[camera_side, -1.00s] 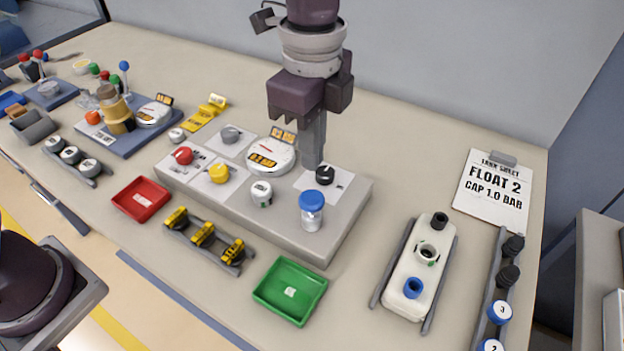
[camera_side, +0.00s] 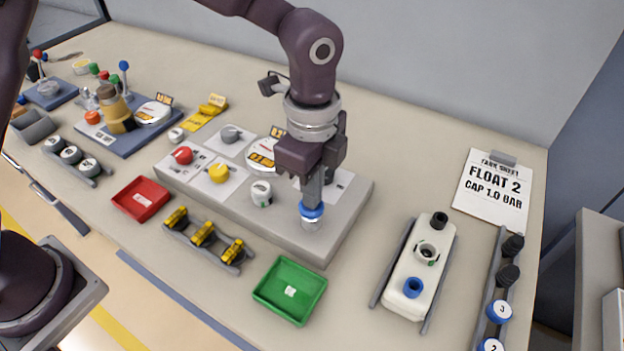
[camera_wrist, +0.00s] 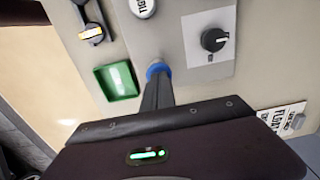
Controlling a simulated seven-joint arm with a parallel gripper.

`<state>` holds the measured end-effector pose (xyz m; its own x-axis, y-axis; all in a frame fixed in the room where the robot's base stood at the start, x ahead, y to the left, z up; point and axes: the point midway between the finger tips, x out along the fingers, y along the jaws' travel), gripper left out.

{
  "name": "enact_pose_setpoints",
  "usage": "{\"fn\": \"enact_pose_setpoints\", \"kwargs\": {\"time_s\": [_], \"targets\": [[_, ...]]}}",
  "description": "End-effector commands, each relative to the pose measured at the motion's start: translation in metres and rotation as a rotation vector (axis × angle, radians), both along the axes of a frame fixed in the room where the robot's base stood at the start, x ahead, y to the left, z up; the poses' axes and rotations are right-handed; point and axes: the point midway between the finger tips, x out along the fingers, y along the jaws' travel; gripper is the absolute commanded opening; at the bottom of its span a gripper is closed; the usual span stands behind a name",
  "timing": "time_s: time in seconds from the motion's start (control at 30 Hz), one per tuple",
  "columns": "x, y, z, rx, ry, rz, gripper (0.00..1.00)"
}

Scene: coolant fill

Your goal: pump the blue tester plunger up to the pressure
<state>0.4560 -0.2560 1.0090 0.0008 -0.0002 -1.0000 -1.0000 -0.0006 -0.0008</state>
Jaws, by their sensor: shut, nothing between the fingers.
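The tester's blue plunger (camera_side: 311,212) stands at the front right of the grey block, on a clear cylinder. My gripper (camera_side: 311,203) is shut and empty, its fingertips pointing down onto the top of the blue plunger. The plunger cap sits low on its cylinder. In the wrist view the blue plunger (camera_wrist: 158,70) shows as a blue ring just beyond my closed fingertips (camera_wrist: 156,78). The round gauge (camera_side: 262,156) behind my gripper is partly hidden, and its reading cannot be made out.
The grey block (camera_side: 342,225) also carries red (camera_side: 182,156), yellow (camera_side: 219,173) and black (camera_wrist: 213,40) knobs and a white cap (camera_side: 261,192). A green tray (camera_side: 318,283) lies in front. A white tank (camera_side: 402,290) and a sheet reading "FLOAT 2, CAP 1.0 BAR" (camera_side: 492,190) are to the right.

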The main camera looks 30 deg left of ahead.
Motion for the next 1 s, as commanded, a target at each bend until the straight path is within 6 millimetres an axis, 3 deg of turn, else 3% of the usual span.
{"fn": "enact_pose_setpoints", "kwargs": {"time_s": [0.1,0.47,1.0], "targets": [[-0.001,0.0,-0.01,0.001,0.003,0.0,0.0],[-0.001,0.001,-0.004,0.002,0.004,-0.001,0.0],[0.001,0.0,0.118,-0.005,-0.007,0.0,0.0]]}}
